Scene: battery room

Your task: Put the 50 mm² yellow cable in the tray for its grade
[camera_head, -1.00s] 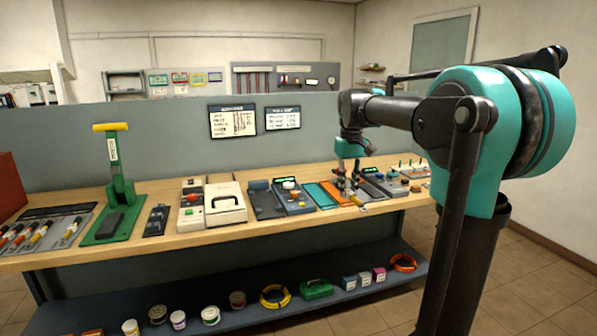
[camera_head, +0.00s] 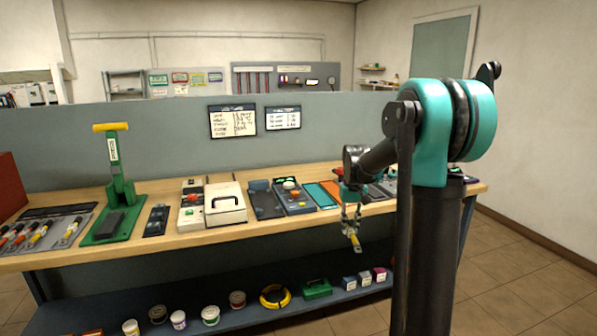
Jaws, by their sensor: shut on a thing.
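My gripper (camera_head: 352,228) is shut on a short yellow cable (camera_head: 355,243), which hangs below the fingers. It is in front of the bench's front edge, clear of the top. The cable's size marking is too small to read. A teal tray (camera_head: 321,197) and an orange tray (camera_head: 331,188) lie side by side on the bench, behind and left of my gripper. My arm partly hides the things right of the orange tray. Which tray belongs to which grade cannot be read.
The wooden bench (camera_head: 150,248) also holds a grey rack (camera_head: 62,222) with red and yellow cables, a green press (camera_head: 118,190) and several testers. Two charts (camera_head: 232,121) hang on the partition. A lower shelf (camera_head: 240,315) carries pots, a yellow coil (camera_head: 275,296) and boxes. Floor is open at right.

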